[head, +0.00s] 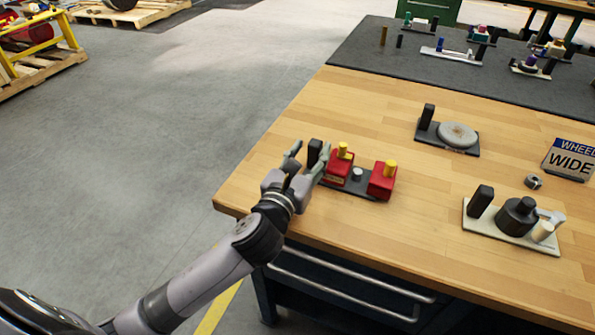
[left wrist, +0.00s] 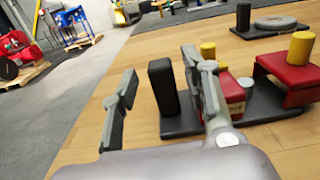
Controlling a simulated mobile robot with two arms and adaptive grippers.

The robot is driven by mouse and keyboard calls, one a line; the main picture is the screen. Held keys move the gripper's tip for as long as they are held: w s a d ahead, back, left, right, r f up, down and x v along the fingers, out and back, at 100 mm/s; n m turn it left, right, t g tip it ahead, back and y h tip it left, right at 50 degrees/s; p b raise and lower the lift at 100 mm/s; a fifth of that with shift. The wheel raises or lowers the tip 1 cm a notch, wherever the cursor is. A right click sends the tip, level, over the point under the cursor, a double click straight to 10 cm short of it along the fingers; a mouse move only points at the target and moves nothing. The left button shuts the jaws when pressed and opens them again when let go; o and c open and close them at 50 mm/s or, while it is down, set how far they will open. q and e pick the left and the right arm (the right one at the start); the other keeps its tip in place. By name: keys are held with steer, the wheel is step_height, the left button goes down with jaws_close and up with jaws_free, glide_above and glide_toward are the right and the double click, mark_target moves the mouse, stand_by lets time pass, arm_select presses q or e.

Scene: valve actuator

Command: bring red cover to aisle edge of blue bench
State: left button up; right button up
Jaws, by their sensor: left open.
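Two red pieces with yellow knobs sit on one dark base plate with a black upright post (head: 314,152). The right red piece (head: 382,182) looks like a raised cover; it also shows in the left wrist view (left wrist: 292,76). The left red piece (head: 338,173) is partly hidden by a finger in the left wrist view. My left gripper (head: 308,156) is open at the left end of this plate. In the left wrist view its fingers (left wrist: 168,92) stand either side of the black post; I cannot tell whether they touch it. My right gripper is not in view.
The wooden bench top (head: 290,125) has a dark blue base. A plate with a grey disc (head: 457,135), a pale plate with a black cylinder (head: 516,215), a nut (head: 533,181) and a sign (head: 570,160) occupy its right side. The left bench edge borders open grey floor (head: 150,130).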

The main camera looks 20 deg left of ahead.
arm_select(q)
steer(key=s, duration=0.8)
steer(key=shift+s+a, duration=0.1)
steer(key=shift+s, duration=0.15)
